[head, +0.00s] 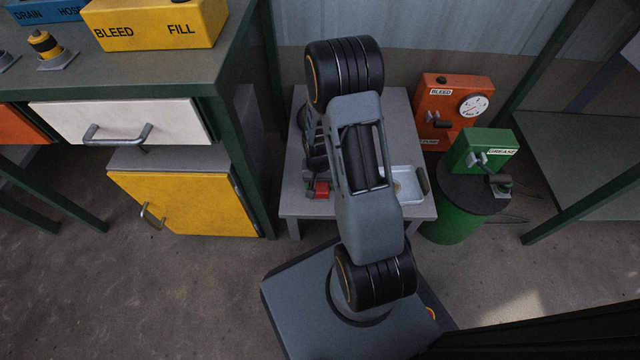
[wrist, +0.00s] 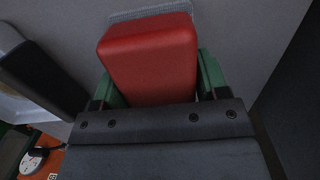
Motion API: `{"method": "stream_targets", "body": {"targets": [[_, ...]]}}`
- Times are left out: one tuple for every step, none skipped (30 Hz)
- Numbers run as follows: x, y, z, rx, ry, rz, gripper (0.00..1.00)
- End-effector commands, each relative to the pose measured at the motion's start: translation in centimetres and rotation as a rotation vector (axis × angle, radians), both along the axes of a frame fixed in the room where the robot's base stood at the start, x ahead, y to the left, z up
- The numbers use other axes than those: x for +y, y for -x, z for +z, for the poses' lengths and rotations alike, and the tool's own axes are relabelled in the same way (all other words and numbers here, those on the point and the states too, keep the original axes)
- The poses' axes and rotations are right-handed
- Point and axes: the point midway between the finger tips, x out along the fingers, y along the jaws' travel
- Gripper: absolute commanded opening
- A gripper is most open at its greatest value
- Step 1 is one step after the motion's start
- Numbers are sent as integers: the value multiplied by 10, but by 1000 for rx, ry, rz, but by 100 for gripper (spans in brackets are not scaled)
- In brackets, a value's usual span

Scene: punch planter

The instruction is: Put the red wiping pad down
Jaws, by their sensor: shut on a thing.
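The red wiping pad (head: 321,188) shows as a small red block over the left front part of the grey table, partly behind my arm. In the wrist view the red pad (wrist: 150,60) fills the upper middle, with a grey textured layer along its far edge. My gripper (wrist: 158,78) is shut on the pad, with a green finger on each side of it. In the head view my gripper (head: 312,190) is mostly hidden by my arm. I cannot tell whether the pad touches the grey tabletop (head: 300,207).
A pale tray (head: 412,198) with a dark block (head: 422,180) at its edge lies on the table's right. An orange bleed box (head: 452,108) and a green drum (head: 465,215) with a grease box (head: 484,150) stand to the right. A workbench (head: 130,70) stands left.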

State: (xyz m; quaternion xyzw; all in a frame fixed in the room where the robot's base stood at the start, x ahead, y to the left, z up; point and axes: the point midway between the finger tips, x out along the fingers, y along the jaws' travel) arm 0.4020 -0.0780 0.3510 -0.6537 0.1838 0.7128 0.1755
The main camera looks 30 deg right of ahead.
Motion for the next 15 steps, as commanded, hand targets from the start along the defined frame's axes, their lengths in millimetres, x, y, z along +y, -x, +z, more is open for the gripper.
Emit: {"method": "stream_targets", "body": {"targets": [[0,0,1,-1,0,0,45],[0,0,1,-1,0,0,45],[0,0,1,-1,0,0,45],[0,0,1,-1,0,0,45],[0,0,0,0,0,0,45],[0,0,-1,0,0,0,45],[0,0,-2,0,0,0,45],[0,0,-3,0,0,0,68],[0,0,-2,-1,0,0,72],[0,0,-2,-1,0,0,75],[0,0,-2,-1,0,0,78],[0,0,-2,-1,0,0,82],[0,0,-2,-1,0,0,85],[0,0,-2,-1,0,0,87],[0,0,-2,-1,0,0,91]]}}
